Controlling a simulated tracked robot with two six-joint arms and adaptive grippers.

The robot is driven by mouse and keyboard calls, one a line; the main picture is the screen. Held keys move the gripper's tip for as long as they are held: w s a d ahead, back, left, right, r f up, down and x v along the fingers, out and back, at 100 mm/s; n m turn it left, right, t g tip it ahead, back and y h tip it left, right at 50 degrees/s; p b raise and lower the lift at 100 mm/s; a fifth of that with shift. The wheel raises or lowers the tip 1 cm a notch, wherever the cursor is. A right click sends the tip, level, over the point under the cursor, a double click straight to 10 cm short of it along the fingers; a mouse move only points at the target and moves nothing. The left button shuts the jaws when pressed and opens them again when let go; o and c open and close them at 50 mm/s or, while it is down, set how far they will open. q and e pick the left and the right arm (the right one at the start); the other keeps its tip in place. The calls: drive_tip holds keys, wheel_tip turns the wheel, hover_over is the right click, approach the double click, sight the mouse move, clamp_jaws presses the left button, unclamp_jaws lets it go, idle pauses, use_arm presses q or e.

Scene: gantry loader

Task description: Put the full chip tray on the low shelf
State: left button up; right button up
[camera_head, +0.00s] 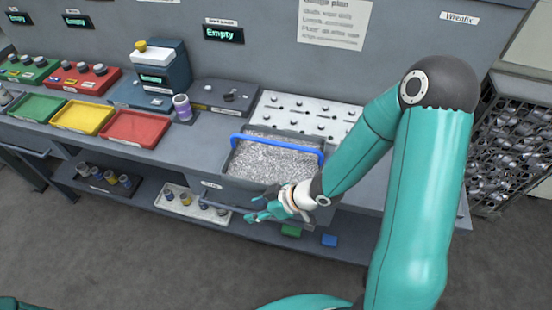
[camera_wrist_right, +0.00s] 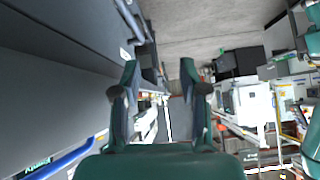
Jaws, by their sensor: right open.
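The full chip tray (camera_head: 275,168) is a grey bin heaped with silvery metal chips, with a blue handle (camera_head: 277,143) along its back. It sits at the bench's front edge. The low shelf (camera_head: 143,199) runs under the bench. My right gripper (camera_head: 254,208) is just in front of the tray's front wall, fingers pointing left. It is open and empty; its spread fingers show in the right wrist view (camera_wrist_right: 160,95). A blue bar, probably the handle, shows at lower left in that view (camera_wrist_right: 62,160). My left gripper is not in view.
The low shelf holds a white tray (camera_head: 178,207) with small parts, dark fittings at left, a green block (camera_head: 291,231) and a blue block (camera_head: 329,240). Green, yellow and red trays (camera_head: 135,127) line the bench's left. A wire rack (camera_head: 508,135) stands at right.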

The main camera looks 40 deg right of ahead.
wheel_tip(320, 180, up, 7)
drive_tip(key=d+n+t, duration=0.1)
drive_tip(key=d+n, duration=0.2)
drive_tip(key=n, duration=0.1)
drive_tip(key=t+h+p, duration=0.2)
drive_tip(key=t+h, duration=0.1)
drive_tip(key=h, duration=0.1)
approach(278, 144)
drive_tip(key=b+x, duration=0.4)
drive_tip(key=x, duration=0.1)
drive_tip(key=shift+w+d+f+b, duration=0.2)
drive_tip(key=shift+b, duration=0.2)
drive_tip(key=shift+a+b+x, duration=0.2)
drive_tip(key=shift+b+x, duration=0.85)
drive_tip(key=shift+x, duration=1.75)
drive_tip(key=shift+r, duration=0.1)
clamp_jaws()
